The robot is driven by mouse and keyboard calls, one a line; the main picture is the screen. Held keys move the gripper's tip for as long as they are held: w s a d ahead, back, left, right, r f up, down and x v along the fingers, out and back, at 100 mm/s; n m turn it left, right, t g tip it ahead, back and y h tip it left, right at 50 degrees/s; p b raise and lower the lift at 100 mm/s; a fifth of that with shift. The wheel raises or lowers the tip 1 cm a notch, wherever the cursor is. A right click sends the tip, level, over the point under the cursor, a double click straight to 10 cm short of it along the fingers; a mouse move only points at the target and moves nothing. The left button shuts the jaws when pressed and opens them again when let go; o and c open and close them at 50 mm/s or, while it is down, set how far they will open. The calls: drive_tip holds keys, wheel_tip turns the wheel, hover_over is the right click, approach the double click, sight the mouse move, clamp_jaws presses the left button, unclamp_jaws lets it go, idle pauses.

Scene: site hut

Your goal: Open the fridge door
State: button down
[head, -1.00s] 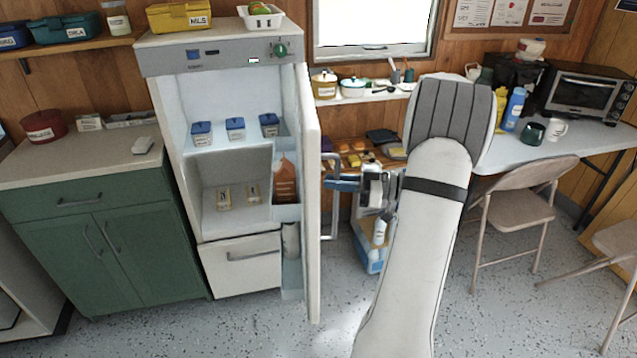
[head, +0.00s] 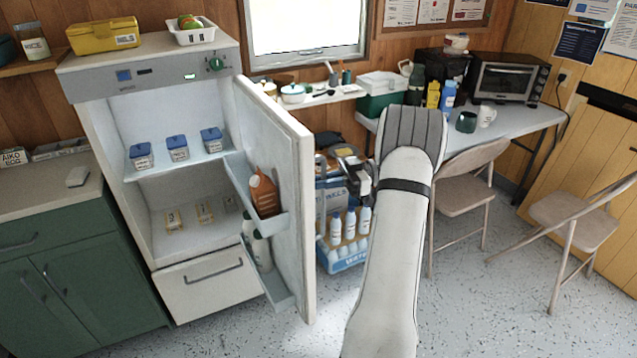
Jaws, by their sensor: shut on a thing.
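The white fridge (head: 150,85) stands at the left with its door (head: 291,180) swung wide open. The door's inner side faces me, with shelves holding a brown bottle (head: 264,194) and pale bottles. Inside the fridge are blue-lidded tubs (head: 178,148) on a shelf and small yellowish packs below. My gripper (head: 352,168) is just right of the door's free edge, small and partly hidden among the clutter behind. It is shut on the door handle, on the outer side. The handle is mostly hidden behind the door.
A green cabinet (head: 85,283) stands left of the fridge. A blue crate of bottles (head: 345,258) is on the floor behind the door. A table (head: 520,122) with a toaster oven and folding chairs (head: 572,218) are at the right. The front floor is clear.

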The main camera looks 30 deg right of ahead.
drive_tip(key=shift+a+r, duration=0.1)
drive_tip(key=shift+r, duration=0.05)
drive_tip(key=c, duration=1.8)
unclamp_jaws()
drive_tip(key=shift+w, duration=0.1)
drive_tip(key=p+v, duration=0.7)
drive_tip(key=shift+d, duration=0.35)
